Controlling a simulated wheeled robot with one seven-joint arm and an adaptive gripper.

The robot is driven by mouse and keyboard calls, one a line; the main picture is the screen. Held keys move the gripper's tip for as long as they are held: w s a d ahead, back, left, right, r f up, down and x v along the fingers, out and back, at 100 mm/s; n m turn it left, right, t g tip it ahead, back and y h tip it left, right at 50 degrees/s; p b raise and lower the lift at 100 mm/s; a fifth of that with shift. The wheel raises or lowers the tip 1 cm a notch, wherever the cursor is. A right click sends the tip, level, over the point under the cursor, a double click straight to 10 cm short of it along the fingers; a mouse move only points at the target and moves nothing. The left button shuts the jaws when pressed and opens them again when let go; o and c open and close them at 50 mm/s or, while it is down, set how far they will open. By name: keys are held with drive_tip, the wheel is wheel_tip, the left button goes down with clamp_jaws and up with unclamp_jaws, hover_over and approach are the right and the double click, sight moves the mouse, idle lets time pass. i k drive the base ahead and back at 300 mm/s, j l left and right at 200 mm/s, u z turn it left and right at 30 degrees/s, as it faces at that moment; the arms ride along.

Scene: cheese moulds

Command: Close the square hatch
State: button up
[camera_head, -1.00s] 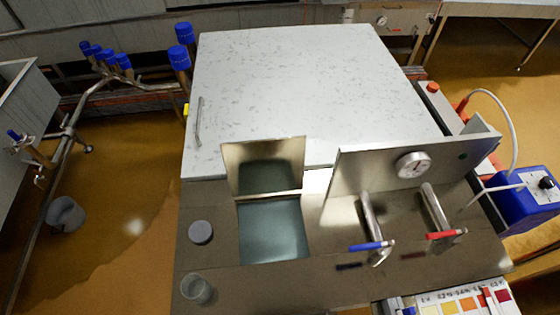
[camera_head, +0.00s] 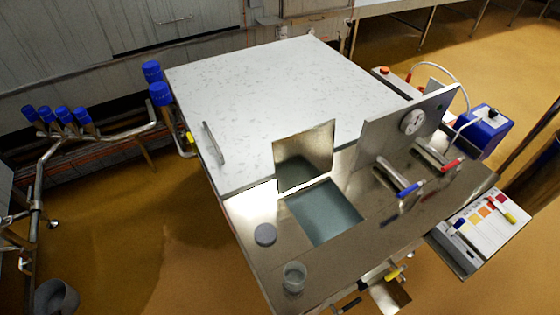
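The square hatch (camera_head: 304,153) is a shiny metal lid standing open, roughly upright, at the back edge of a square opening (camera_head: 325,212) in the steel worktop. Greenish-grey liquid or a dull surface shows inside the opening. My gripper is not in this view.
A large white speckled cover (camera_head: 275,95) with a bar handle (camera_head: 213,143) lies behind the hatch. A grey round cap (camera_head: 265,234) and a clear cup (camera_head: 294,277) stand left of the opening. Blue-handled (camera_head: 408,189) and red-handled (camera_head: 450,165) taps and a gauge panel (camera_head: 411,122) stand to the right.

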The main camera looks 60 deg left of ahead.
sight(300, 158)
drive_tip(key=k+j+z, duration=0.1)
drive_tip(key=j, duration=0.35)
drive_tip(key=k+j, duration=0.25)
drive_tip(key=j, duration=0.15)
drive_tip(key=k+j+z, duration=0.15)
drive_tip(key=j, duration=0.3)
drive_tip(key=k+j, duration=0.25)
drive_tip(key=j, duration=0.15)
drive_tip(key=k+j+z, duration=0.15)
drive_tip(key=j, duration=0.25)
drive_tip(key=k+j, duration=0.3)
drive_tip(key=j+z, duration=0.2)
drive_tip(key=j, duration=1.85)
drive_tip(key=i+l+u, duration=0.1)
drive_tip(key=i+l, duration=0.15)
drive_tip(key=l, duration=0.2)
